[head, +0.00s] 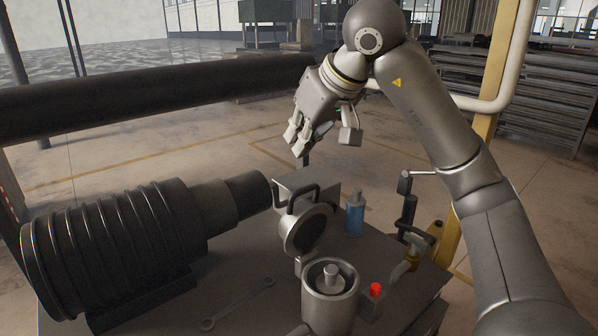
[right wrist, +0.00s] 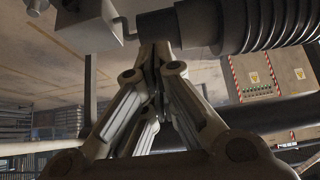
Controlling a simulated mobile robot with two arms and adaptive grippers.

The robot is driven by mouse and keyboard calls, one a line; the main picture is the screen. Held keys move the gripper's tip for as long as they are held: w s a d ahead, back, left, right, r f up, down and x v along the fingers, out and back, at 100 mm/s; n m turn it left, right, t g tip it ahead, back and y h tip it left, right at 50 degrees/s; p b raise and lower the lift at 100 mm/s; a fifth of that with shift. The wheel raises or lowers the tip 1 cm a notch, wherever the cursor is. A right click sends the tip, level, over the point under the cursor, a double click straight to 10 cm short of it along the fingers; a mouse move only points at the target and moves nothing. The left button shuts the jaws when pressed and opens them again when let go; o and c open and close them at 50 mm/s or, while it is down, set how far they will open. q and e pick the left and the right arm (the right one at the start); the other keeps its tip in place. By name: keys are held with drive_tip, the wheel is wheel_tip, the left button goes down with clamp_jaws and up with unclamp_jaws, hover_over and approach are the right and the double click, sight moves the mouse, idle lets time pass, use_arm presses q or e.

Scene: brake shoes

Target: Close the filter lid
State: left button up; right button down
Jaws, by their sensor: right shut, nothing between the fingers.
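The filter housing (head: 330,299) is a grey metal cylinder on the front part of the table, open at the top with a knob-like post inside. Its round filter lid (head: 306,231) stands tilted up on the hinge behind the opening, with a dark handle on its upper side. My right gripper (head: 300,146) is above and beyond the lid, clear of it. Its fingers are together and empty in the right wrist view (right wrist: 154,52). I cannot make out the lid in the right wrist view. My left gripper is not in view.
A ribbed black cylinder (head: 110,240) fills the table's left side. A grey box (head: 309,184) and a blue bottle (head: 355,217) stand behind the filter. A wrench (head: 238,303) lies to its left, and a red knob (head: 376,290) is at its right. A thick dark pipe (head: 150,95) runs behind.

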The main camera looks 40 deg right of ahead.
drive_tip(key=shift+w+f, duration=0.2)
drive_tip(key=shift+f, duration=3.05)
